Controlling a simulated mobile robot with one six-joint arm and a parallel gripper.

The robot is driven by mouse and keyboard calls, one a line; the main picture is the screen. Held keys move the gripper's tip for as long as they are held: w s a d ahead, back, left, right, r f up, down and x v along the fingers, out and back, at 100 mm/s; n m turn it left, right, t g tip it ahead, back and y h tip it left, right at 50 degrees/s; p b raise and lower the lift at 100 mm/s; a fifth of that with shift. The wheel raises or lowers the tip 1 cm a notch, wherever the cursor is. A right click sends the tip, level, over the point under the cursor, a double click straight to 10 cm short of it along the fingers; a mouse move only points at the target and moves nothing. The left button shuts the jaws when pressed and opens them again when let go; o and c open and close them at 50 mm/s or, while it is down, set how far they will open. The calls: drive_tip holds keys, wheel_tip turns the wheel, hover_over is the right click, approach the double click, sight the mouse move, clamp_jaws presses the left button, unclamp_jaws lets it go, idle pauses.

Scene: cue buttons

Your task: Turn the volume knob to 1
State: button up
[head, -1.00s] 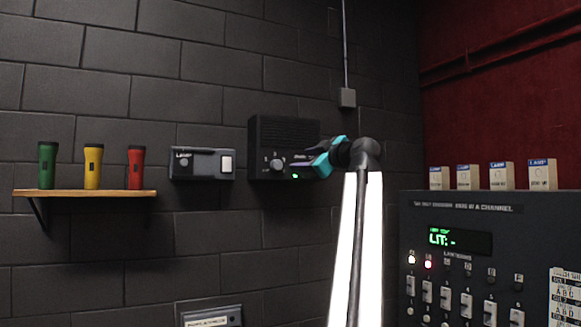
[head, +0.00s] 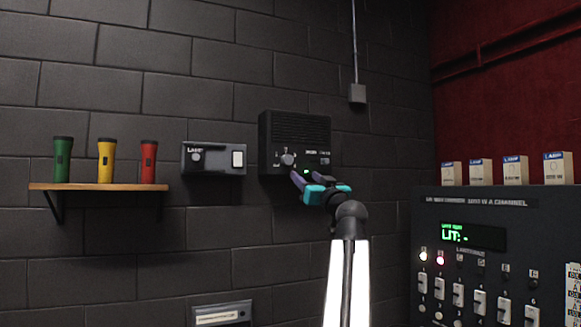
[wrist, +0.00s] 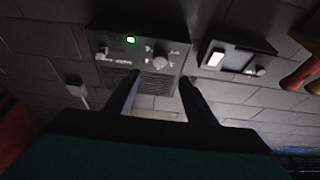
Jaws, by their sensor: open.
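The volume knob (head: 287,159) is a small grey round knob on the lower left of the front of a black speaker box (head: 294,130) on the wall. Small marks surround it, too small to read. A green light (head: 306,171) glows to its lower right. My gripper (head: 307,179) is open and empty, just below and right of the knob in the head view. In the wrist view, which shows the box upside down, the knob (wrist: 159,61) lies ahead between the two dark fingers (wrist: 160,82). The fingers look apart from it.
A lamp box (head: 214,159) with its own knob and a white button is left of the speaker. A wooden shelf (head: 97,187) holds green, yellow and red flashlights. A console (head: 470,215) with several switches and a screen reading "LIT: -" stands at right, with small boxes on top.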

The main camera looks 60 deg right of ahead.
sight(289, 162)
drive_tip(key=shift+r, duration=0.1)
drive_tip(key=p+x, duration=0.5)
drive_tip(key=x, duration=0.8)
drive_tip(key=shift+w+d+r+p, duration=0.15)
drive_tip(key=shift+w+p, duration=0.2)
drive_tip(key=shift+c, duration=0.3)
drive_tip(key=c, duration=1)
